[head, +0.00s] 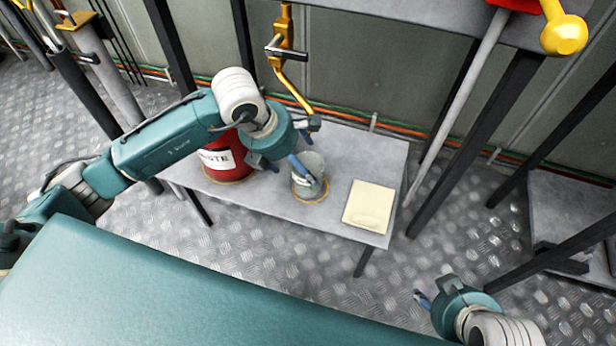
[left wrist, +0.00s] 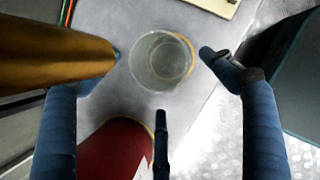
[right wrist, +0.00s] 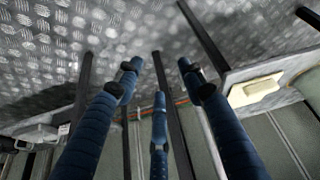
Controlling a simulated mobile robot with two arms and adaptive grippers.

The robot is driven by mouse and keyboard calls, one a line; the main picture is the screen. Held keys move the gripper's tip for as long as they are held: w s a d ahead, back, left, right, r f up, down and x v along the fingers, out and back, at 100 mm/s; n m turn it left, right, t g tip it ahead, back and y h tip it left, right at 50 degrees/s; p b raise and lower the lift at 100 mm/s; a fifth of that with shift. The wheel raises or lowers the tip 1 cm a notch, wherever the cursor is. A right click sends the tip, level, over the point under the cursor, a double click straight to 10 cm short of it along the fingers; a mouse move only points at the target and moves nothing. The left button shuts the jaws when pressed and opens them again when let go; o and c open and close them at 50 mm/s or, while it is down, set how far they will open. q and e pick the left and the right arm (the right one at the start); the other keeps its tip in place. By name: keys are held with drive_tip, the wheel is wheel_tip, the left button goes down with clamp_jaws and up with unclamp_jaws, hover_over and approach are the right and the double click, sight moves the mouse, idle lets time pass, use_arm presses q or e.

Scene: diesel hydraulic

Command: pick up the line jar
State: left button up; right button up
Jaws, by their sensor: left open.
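The line jar (head: 311,184), a grey-green open-topped jar with a white label, stands upright on the small grey table. It also shows from above in the left wrist view (left wrist: 160,66), and looks empty. My left gripper (head: 292,152) is open above the jar, its blue fingers spread around the jar's outline, with one finger crossing its rim in the head view. I cannot tell whether any finger touches it. My right gripper (right wrist: 158,78) is open and empty, away from the table; it shows only partly in the head view (head: 424,297).
A red waste can (head: 228,160) stands left of the jar, close under my left gripper. A cream pad (head: 369,205) lies to the right on the grey table (head: 376,157). A yellow pipe (head: 292,88) hangs down behind the jar, close to my left fingers.

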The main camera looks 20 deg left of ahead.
use_arm(q)
drive_tip(key=x, duration=0.1)
drive_tip(key=b+x, duration=0.1)
drive_tip(key=x, duration=0.3)
drive_tip(key=shift+d, duration=0.35)
drive_tip(key=shift+r, duration=0.1)
drive_tip(key=c, duration=1.2)
use_arm(e)
drive_tip(key=w+a+r+t+y, duration=0.1)
drive_tip(key=w+a+r+t, duration=0.1)
drive_tip(key=w, duration=0.5)
drive_tip(key=shift+w+a+r+t, duration=0.15)
drive_tip(key=shift+r+t, duration=0.6)
drive_tip(key=shift+t, duration=0.05)
use_arm(q)
drive_tip(key=shift+w+a, duration=0.1)
use_arm(e)
drive_tip(key=shift+d+r, duration=0.15)
drive_tip(key=shift+d, duration=0.1)
